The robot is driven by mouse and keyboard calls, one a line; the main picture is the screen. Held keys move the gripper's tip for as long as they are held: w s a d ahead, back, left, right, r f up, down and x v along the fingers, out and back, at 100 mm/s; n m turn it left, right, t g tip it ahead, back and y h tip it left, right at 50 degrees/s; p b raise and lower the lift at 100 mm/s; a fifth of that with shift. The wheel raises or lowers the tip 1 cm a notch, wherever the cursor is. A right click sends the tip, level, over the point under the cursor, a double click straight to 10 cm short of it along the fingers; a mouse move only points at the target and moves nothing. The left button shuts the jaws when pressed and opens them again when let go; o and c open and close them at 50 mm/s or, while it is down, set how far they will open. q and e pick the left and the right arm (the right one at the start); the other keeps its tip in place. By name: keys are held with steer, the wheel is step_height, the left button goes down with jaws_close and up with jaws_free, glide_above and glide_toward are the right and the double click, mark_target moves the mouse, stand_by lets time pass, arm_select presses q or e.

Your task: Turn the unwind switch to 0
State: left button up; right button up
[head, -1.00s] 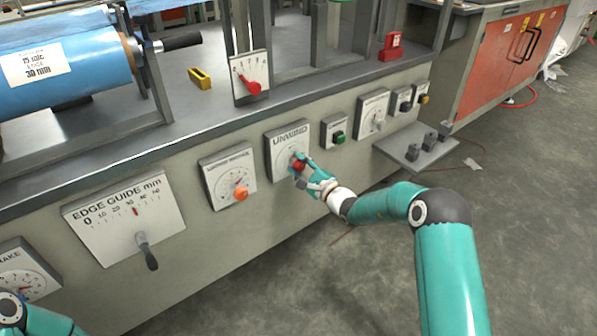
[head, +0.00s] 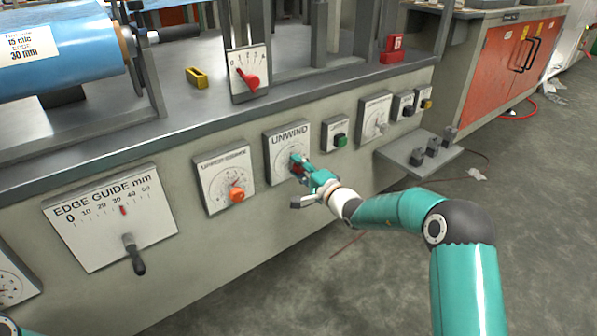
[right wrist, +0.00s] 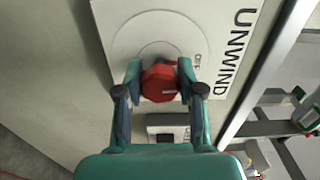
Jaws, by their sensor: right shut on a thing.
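The unwind switch is a red knob (right wrist: 160,82) on a white plate marked UNWIND (head: 290,138) on the machine's front. My right gripper (head: 299,166) is at the knob. In the right wrist view its two fingers (right wrist: 160,88) stand on either side of the red knob, shut on it. In the head view the gripper hides most of the knob. My left gripper is not in view.
Left of the switch are a plate with an orange knob (head: 237,195) and the edge guide plate (head: 103,212) with a protruding lever. To the right are a green button (head: 341,140) and another dial (head: 375,118). A grey pedal plate (head: 415,160) stands low at right.

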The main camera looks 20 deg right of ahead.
steer(key=shift+s+a+f, duration=0.1)
steer(key=shift+a+f, duration=0.1)
steer(key=shift+f, duration=0.15)
steer(key=o, duration=1.1)
steer(key=shift+o, duration=0.3)
steer(key=shift+d+r, duration=0.1)
steer(key=shift+r, duration=0.05)
steer(key=v, duration=1.2)
